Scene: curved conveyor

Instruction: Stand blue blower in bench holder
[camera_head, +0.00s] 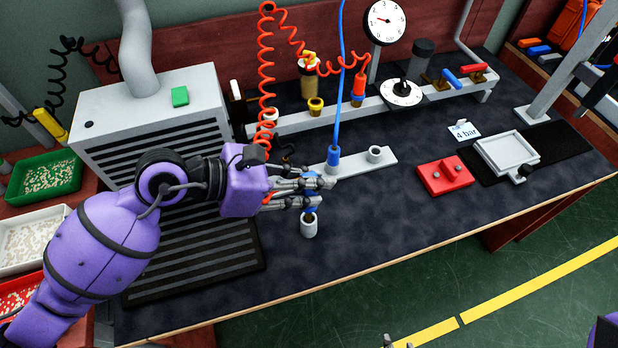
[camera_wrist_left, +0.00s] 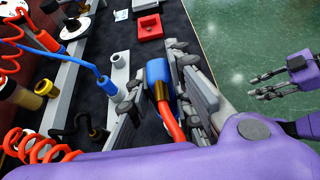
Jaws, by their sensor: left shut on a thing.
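My left gripper (camera_head: 318,190) is shut on the blue blower (camera_head: 311,181), above the dark bench top. In the left wrist view the blue blower (camera_wrist_left: 157,72) sits between the fingers, with a brass fitting and red hose at its near end. In the head view a small grey cup-like piece (camera_head: 308,229) shows just below the blower; I cannot tell whether it touches it. A pale holder plate (camera_head: 352,164) lies behind the gripper, with a blue hose fitting in one cup and another cup empty. My right gripper (camera_wrist_left: 252,86) is open and empty over the floor.
A grey vented box (camera_head: 150,110) stands left of the gripper. A coiled red hose (camera_head: 267,80) and blue hose (camera_head: 340,70) hang behind. A red block (camera_head: 445,176) and grey tray (camera_head: 507,150) lie right. Bench between is clear.

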